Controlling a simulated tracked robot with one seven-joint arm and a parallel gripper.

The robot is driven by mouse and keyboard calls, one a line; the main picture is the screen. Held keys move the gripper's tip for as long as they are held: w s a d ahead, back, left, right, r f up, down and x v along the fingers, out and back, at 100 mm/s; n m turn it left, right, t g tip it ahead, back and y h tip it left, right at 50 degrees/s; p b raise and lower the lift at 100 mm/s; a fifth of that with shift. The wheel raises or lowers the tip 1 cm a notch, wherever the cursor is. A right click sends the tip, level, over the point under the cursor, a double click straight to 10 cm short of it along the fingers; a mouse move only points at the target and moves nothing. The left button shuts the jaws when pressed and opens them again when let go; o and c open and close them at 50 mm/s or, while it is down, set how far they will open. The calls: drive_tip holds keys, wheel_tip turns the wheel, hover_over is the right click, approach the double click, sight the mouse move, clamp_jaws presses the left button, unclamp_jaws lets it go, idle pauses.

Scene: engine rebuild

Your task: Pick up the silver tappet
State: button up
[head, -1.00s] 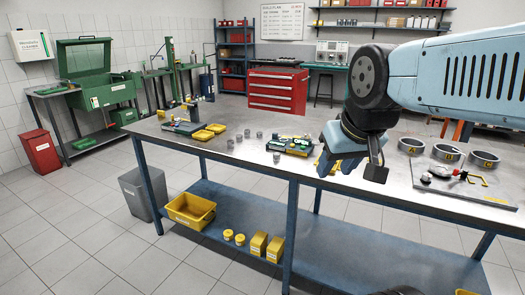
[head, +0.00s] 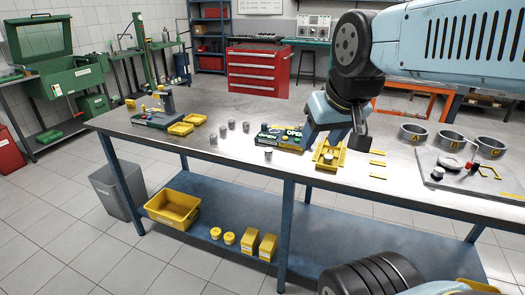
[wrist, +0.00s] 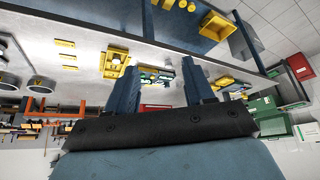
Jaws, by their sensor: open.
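Several small silver-grey cylinders that look like tappets stand on the metal bench. In the head view, one (head: 268,154) stands alone near the front edge, in front of a green-and-black part labelled OPEN (head: 280,138). Others (head: 231,124) are grouped further left. I cannot tell which one is the silver tappet. My gripper (head: 322,138) is open above the bench, right of the green-and-black part and over a yellow fixture (head: 328,163). The yellow fixture also shows there (wrist: 115,58).
Three grey rings (head: 413,135) and a grey plate with a red-handled tool (head: 470,172) are on the right. A yellow bin (head: 180,206) sits on the lower shelf.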

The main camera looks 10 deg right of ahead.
drive_tip(key=shift+o, duration=0.7)
drive_tip(key=shift+w+r, duration=0.1)
drive_tip(key=shift+w, duration=0.35)
drive_tip(key=shift+g, duration=0.3)
drive_tip(key=w, duration=0.5)
drive_tip(key=w+f, duration=0.1)
drive_tip(key=w, duration=0.5)
drive_tip(key=w+f, duration=0.1)
drive_tip(key=w, duration=0.4)
drive_tip(key=shift+w+a+f, duration=0.1)
drive_tip(key=shift+w+f, duration=0.05)
hover_over(269, 150)
drive_tip(key=s, duration=0.2)
drive_tip(key=shift+n+g, duration=0.3)
drive_tip(key=shift+n, duration=0.1)
wheel_tip(269, 150, down, 17)
drive_tip(key=shift+w+a+r, duration=0.1)
drive_tip(key=shift+x, duration=2.55)
drive_tip(key=shift+s, duration=0.2)
drive_tip(key=shift+c, duration=0.3)
drive_tip(key=c, duration=1)
